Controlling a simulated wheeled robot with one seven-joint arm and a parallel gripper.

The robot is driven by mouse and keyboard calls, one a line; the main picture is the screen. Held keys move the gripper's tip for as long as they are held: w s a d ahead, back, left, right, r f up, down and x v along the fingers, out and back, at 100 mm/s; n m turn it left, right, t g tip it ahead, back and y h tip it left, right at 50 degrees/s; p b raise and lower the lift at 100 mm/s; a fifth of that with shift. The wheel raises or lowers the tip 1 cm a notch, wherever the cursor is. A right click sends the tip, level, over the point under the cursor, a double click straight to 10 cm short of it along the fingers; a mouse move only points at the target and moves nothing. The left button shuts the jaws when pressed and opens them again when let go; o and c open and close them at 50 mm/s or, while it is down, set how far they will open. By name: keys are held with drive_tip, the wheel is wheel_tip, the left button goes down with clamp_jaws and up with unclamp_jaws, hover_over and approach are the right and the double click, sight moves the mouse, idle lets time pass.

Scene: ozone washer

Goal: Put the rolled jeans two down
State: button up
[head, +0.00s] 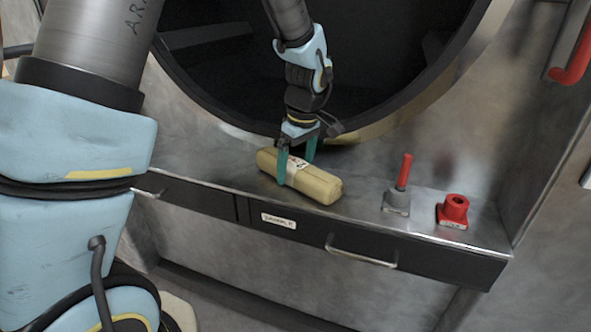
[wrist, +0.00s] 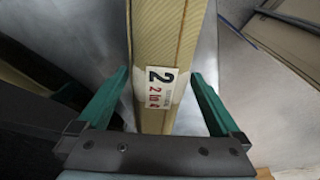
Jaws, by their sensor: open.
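The rolled jeans two is a tan, yellowish roll (head: 318,184) with a white label. It lies on the metal ledge (head: 228,172) in front of the round drum opening. In the wrist view the roll (wrist: 167,40) runs between the fingers, and its label reads 2. My gripper (head: 298,168) points down over the roll with one green finger on each side. In the wrist view my gripper (wrist: 158,95) is open, with a gap between the roll and each finger. The roll's underside is hidden.
Drawers with a metal handle (head: 362,254) are below the front edge. The dark drum opening (head: 370,70) is behind.

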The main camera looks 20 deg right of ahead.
drive_tip(key=shift+f, duration=0.3)
drive_tip(key=shift+c, duration=0.4)
clamp_jaws()
